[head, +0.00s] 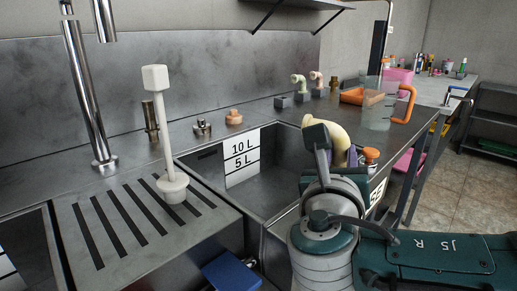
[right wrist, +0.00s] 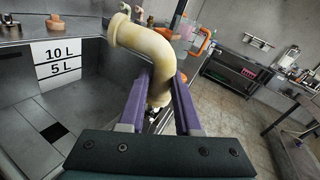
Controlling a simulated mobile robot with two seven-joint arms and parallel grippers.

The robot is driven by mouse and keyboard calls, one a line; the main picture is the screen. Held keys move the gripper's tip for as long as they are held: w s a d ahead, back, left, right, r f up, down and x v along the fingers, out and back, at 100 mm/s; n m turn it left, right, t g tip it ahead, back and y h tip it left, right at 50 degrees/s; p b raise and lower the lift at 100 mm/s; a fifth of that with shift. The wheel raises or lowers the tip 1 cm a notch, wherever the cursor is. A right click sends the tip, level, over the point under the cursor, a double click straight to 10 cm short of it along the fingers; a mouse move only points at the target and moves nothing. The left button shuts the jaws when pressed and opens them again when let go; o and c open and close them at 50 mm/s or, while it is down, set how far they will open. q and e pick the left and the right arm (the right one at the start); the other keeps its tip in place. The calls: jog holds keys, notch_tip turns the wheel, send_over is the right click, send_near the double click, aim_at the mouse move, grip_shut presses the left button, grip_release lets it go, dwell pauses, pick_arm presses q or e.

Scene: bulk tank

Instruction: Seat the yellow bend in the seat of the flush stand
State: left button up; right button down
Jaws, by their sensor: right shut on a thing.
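The yellow bend (head: 330,135) is a pale yellow curved pipe with a flanged end. My right gripper (head: 346,158) is shut on it and holds it above the front right rim of the sink. In the right wrist view the bend (right wrist: 145,45) rises between the two purple fingers of the gripper (right wrist: 160,90), its flange to the upper left and its lower end between the fingers. Small grey blocks stand on the back ledge. One block (head: 281,102) has nothing on top; I cannot tell for certain which is the flush stand. My left gripper is out of view.
A cream bend (head: 298,79) and a pinkish bend (head: 316,76) stand on the other blocks. A clear jug (head: 379,108) with an orange handle is right of them. The sink (head: 262,185) lies open left of my gripper. A white plunger-like tool (head: 173,185) stands on the drainboard.

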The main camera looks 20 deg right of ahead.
jog(key=shift+f+b, duration=0.75)
jog(key=shift+f, duration=0.35)
jog(key=c, duration=0.5)
grip_release()
jog(key=p+v, duration=0.2)
jog(key=v, duration=0.8)
